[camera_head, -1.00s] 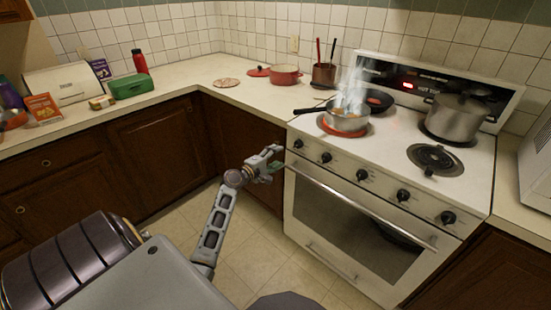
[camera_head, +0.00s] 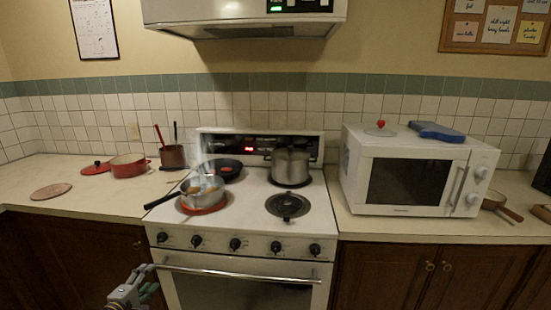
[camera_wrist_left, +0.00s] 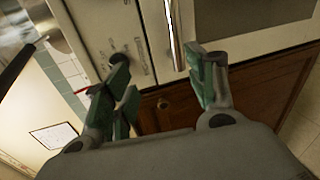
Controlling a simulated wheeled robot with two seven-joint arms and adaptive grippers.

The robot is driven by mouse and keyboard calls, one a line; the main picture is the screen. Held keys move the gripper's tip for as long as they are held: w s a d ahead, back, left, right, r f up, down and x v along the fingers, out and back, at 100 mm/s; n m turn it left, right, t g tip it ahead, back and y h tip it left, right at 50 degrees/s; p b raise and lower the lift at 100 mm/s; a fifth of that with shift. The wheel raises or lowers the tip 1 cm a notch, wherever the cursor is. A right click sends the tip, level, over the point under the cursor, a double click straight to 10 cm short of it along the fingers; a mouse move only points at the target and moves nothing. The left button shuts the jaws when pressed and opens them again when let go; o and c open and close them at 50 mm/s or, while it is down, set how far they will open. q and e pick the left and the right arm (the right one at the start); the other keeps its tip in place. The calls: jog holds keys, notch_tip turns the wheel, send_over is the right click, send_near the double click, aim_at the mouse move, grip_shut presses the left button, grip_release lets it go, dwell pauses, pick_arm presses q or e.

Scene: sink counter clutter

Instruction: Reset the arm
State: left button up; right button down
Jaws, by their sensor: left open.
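My left gripper (camera_head: 138,290) shows at the lower left of the head view, in front of the stove (camera_head: 235,243) and below its control knobs. In the left wrist view its two green-padded fingers (camera_wrist_left: 165,90) are spread apart with nothing between them. Beyond the fingers are the oven front with a knob and the bright door handle (camera_wrist_left: 175,35). My right gripper is in neither view.
A steaming saucepan (camera_head: 203,189) sits on a red-glowing burner, its handle pointing left. A large pot (camera_head: 290,167) and dark frying pan (camera_head: 225,168) stand behind. A white microwave (camera_head: 415,175) is on the right counter. The left counter holds a red pot (camera_head: 129,166).

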pick_arm(q)
jog(key=s+d+f+m+g+p, duration=0.5)
jog(key=s+f, duration=0.5)
jog(key=f, duration=0.4)
jog(key=s+d+f+m+g+p, duration=0.4)
jog(key=s+d+f, duration=0.4)
jog(key=f, duration=0.5)
jog(key=s+d+f+m+g+p, duration=0.1)
jog(key=s+d+f+m+p, duration=0.1)
jog(key=s, duration=1)
jog(key=s+d+f+m+g+p, duration=0.2)
jog(key=s+m+p, duration=0.3)
jog(key=s, duration=0.8)
jog(key=s+d+f+m+g+y+p, duration=0.1)
jog(key=s+d+f+m+g+p, duration=0.1)
jog(key=s, duration=1)
jog(key=f+m+p, duration=0.1)
jog(key=m+p, duration=0.1)
jog(key=shift+s+d+f+m, duration=0.15)
jog(key=shift+s+f+m, duration=0.05)
jog(key=shift+m, duration=0.2)
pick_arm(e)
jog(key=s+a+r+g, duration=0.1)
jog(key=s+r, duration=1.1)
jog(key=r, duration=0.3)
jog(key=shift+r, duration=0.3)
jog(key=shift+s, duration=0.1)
